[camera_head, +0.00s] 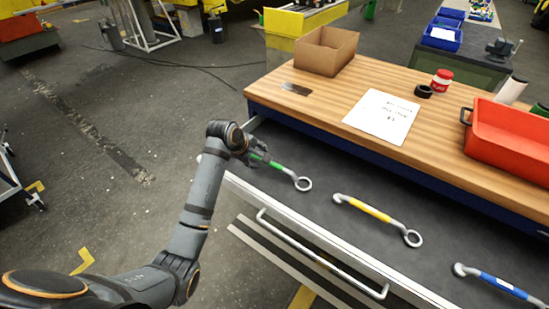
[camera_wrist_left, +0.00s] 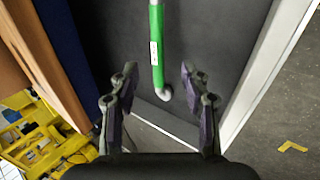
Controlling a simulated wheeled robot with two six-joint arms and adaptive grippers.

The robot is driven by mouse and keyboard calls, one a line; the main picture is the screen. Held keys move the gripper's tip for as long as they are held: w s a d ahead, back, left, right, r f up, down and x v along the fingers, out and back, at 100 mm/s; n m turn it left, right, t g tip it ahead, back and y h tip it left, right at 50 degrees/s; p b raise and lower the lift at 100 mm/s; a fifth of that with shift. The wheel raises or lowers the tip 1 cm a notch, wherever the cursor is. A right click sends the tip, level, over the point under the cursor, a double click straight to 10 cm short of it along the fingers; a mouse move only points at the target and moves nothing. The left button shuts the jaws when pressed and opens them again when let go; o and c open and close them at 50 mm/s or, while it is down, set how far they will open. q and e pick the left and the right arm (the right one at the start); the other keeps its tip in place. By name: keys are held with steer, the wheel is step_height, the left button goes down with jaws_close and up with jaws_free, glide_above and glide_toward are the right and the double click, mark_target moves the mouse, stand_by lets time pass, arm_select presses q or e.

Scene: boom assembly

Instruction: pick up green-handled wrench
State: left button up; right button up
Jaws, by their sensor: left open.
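The green-handled wrench (camera_head: 276,165) lies in the open drawer (camera_head: 325,225), at its left end. Its ring end points right, and part of its left end is hidden by my left gripper in the head view. My left gripper (camera_head: 257,157) is over that left end. In the left wrist view the gripper (camera_wrist_left: 158,88) is open, and the green handle (camera_wrist_left: 157,45) runs down between its fingers, apart from both. The grey lower end of the wrench shows between the fingertips. My right gripper is in neither view.
A yellow-handled wrench (camera_head: 370,210) and a blue-handled wrench (camera_head: 503,285) lie farther right in the drawer. The wooden worktop (camera_head: 320,95) overhangs behind, with a cardboard box (camera_head: 325,52), a paper sheet (camera_head: 382,116) and a red bin (camera_head: 510,140). The drawer handle (camera_head: 320,262) sticks out in front.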

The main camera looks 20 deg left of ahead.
mark_target(273, 166)
arm_select(q)
steer(key=x, duration=0.4)
steer(key=shift+f, duration=0.1)
steer(key=shift+w+f, duration=0.15)
steer(key=shift+f, duration=0.1)
steer(key=shift+w+f, duration=0.2)
steer(key=shift+w, duration=0.1)
steer(key=x, duration=0.3)
steer(key=shift+w+a+f+p, duration=0.15)
steer(key=shift+w+a+p, duration=0.05)
steer(key=shift+w+p, duration=0.2)
steer(key=shift+w+d+f, duration=0.1)
steer(key=shift+w+f, duration=0.2)
steer(key=shift+f, duration=0.1)
steer(key=shift+s, duration=0.1)
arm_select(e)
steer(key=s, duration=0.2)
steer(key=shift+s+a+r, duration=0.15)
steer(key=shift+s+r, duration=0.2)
arm_select(q)
jaws_close()
steer(key=shift+r, duration=0.1)
